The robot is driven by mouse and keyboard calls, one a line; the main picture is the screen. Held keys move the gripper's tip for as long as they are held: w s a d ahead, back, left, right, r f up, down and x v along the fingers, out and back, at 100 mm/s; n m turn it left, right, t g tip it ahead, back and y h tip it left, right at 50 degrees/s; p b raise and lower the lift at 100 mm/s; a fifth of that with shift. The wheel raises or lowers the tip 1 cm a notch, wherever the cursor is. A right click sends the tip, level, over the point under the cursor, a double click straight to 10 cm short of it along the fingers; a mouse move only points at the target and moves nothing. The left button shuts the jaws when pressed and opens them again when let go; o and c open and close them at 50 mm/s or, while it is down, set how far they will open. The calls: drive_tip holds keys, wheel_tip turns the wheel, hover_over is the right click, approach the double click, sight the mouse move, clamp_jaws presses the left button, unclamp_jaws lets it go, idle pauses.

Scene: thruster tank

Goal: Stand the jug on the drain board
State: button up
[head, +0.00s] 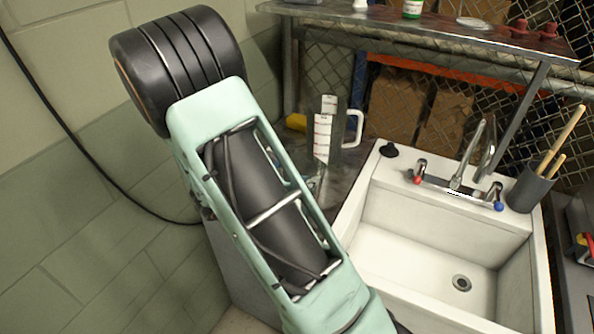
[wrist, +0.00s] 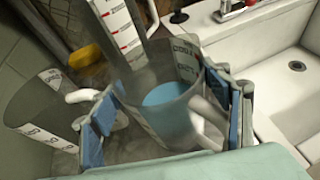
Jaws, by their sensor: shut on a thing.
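In the wrist view a grey see-through jug (wrist: 185,118) with printed marks and a pale handle stands between the blue-padded fingers of my gripper (wrist: 168,112), which is shut on it. A round blue patch shows inside the jug; I cannot tell whether it is liquid. In the head view my arm hides most of my gripper and this jug. A grey surface, apparently the drain board (head: 350,178), lies left of the sink; I cannot tell whether the held jug touches it.
A tall marked jug (head: 323,135) with a white handle stands behind; it also shows in the wrist view (wrist: 116,28). Another dark jug (wrist: 40,108) is close on the left. The white sink (head: 440,262) with taps is on the right, with a wall on the left.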

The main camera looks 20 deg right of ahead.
drive_tip(key=shift+f, duration=0.15)
drive_tip(key=o, duration=2.1)
drive_tip(key=v, duration=1.2)
drive_tip(key=shift+b, duration=0.35)
drive_tip(key=shift+r, duration=0.2)
